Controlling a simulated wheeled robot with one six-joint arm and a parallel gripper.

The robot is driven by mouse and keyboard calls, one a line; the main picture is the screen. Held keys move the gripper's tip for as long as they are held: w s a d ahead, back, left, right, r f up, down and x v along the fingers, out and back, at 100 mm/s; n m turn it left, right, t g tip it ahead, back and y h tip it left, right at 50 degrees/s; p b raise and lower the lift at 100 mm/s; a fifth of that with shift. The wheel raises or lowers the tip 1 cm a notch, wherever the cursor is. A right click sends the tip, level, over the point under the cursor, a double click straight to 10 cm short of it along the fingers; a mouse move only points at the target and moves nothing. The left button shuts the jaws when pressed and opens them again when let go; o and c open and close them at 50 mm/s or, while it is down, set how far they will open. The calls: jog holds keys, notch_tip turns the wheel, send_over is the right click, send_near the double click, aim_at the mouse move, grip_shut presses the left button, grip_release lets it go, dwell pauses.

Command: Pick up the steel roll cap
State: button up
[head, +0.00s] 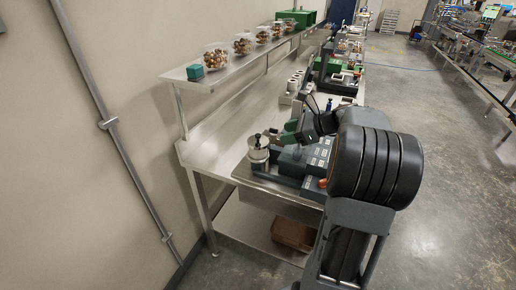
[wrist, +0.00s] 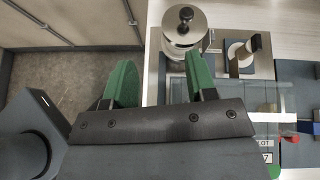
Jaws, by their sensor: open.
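The steel roll cap (wrist: 184,34) is a round steel piece with a black knob on top, near the top middle of the wrist view. It also shows in the head view (head: 258,156), upright at the near left end of the machine on the bench. My gripper (wrist: 161,76) is open, with green fingers spread wide and nothing between them. In the wrist view the right fingertip lies just below the cap's image and the left fingertip is off to its left. In the head view my gripper (head: 286,138) is close to the right of the cap, apparently not holding it.
A dark machine (head: 292,166) with grey blocks stands right of the cap. A black-handled part (wrist: 244,52) and a red knob (wrist: 289,137) are on it. The bench (head: 208,148) is bare left of the cap.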

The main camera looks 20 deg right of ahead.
jog(key=d, duration=0.1)
jog(key=d+m+t, duration=0.1)
jog(key=w+f+m, duration=0.1)
jog(key=shift+d, duration=0.4)
send_near(258, 135)
jog(key=x, duration=0.2)
jog(key=shift+p+x, duration=0.75)
jog(key=shift+x, duration=2.55)
jog(key=shift+d, duration=0.1)
jog(key=shift+c, duration=0.4)
grip_shut()
